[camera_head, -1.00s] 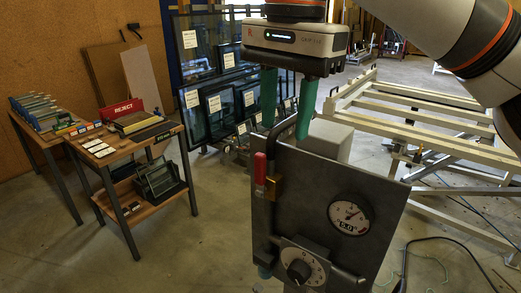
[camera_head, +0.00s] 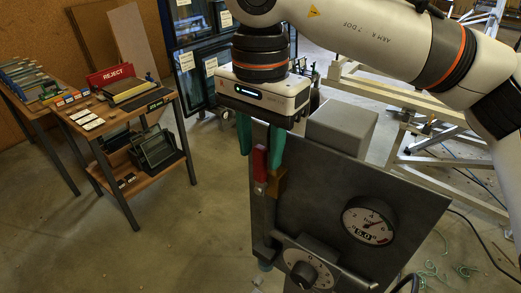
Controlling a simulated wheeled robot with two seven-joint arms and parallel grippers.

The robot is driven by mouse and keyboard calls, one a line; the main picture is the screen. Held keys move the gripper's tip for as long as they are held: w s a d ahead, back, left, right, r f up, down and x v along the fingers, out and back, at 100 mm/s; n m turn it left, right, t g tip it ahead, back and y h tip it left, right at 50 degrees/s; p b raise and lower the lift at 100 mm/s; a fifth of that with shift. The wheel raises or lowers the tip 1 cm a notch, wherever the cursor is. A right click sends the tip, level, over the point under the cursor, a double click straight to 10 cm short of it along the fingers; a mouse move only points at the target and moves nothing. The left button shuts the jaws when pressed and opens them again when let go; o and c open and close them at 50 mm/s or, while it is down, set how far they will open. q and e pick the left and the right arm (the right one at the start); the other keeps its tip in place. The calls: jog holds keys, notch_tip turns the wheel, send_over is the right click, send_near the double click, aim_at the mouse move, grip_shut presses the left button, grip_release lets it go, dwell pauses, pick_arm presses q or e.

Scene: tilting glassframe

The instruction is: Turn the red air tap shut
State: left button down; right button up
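The red air tap (camera_head: 260,166) is a small upright red lever beside a brass fitting (camera_head: 277,184) on the upper left of a dark grey panel (camera_head: 320,200). My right gripper (camera_head: 260,152) comes down from above, its two teal fingers apart. The fingertips stand on either side of the lever's top, with the lever showing between them. I cannot tell whether either finger touches it. My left gripper is not in view.
A round pressure gauge (camera_head: 368,221) and a dial knob (camera_head: 304,274) are on the panel. A grey box (camera_head: 341,128) stands behind its top edge. A wooden bench (camera_head: 170,103) with a red REJECT sign stands left. Floor between is clear.

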aim_at(262, 188)
jog(key=shift+s+f, duration=0.15)
jog(key=shift+f, duration=0.9)
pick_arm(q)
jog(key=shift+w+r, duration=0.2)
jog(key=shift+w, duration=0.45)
pick_arm(e)
grip_shut()
